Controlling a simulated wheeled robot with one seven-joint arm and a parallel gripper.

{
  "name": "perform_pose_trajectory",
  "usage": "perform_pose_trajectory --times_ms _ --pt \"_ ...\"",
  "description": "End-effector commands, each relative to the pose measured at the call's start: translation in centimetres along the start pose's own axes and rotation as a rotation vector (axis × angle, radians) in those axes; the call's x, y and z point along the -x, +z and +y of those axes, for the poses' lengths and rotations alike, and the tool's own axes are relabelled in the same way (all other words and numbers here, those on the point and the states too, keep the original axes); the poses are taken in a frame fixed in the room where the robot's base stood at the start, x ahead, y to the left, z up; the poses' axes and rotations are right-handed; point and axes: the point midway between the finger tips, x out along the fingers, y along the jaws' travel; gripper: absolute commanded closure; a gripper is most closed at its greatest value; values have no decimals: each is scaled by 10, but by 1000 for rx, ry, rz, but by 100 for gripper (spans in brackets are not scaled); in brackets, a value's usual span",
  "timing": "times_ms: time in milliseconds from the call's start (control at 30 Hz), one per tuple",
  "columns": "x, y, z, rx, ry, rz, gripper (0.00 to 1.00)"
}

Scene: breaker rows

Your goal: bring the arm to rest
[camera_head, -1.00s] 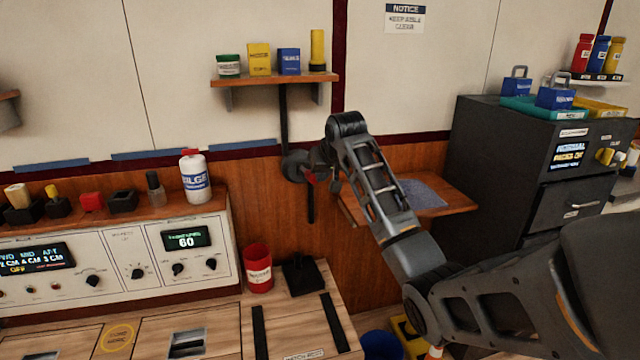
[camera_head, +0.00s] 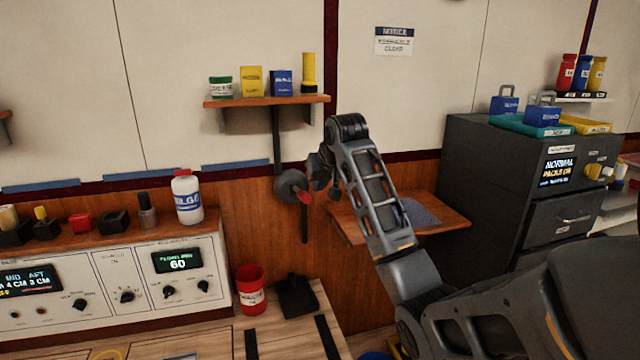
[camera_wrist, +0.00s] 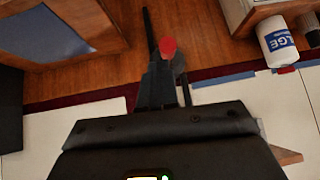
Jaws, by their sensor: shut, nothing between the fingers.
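My arm reaches up from the lower right in the head view, bent at the elbow. My gripper (camera_head: 318,172) is at its far end, small and partly hidden behind the arm link. It also shows in the wrist view (camera_wrist: 166,88), with its dark fingers together and nothing held. Just left of it in the head view is a grey round fitting (camera_head: 290,186) with a red tip on a black vertical wall bar. A red knob (camera_wrist: 168,47) shows beyond the fingertips in the wrist view. I cannot tell whether the gripper touches the fitting.
A wall shelf (camera_head: 267,101) with small containers is above left. A wooden ledge (camera_head: 452,221) is behind the arm, with a dark cabinet (camera_head: 482,165) to its right. A white bottle (camera_head: 187,197) stands on the console (camera_head: 110,285). A red cup (camera_head: 251,290) stands below.

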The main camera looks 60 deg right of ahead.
Motion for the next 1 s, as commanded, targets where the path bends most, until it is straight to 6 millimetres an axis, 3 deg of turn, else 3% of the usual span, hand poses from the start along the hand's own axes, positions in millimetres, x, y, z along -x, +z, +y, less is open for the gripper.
perform_pose_trajectory --times_ms 433,567,667,767,1000 --pt "0 0 0 0 0 0 100" --pt "-6 10 -10 5 -16 4 100" --pt "-18 35 -34 17 -55 19 100" --pt "-31 73 -70 32 -112 45 100" --pt "-38 177 -144 66 -237 121 100"
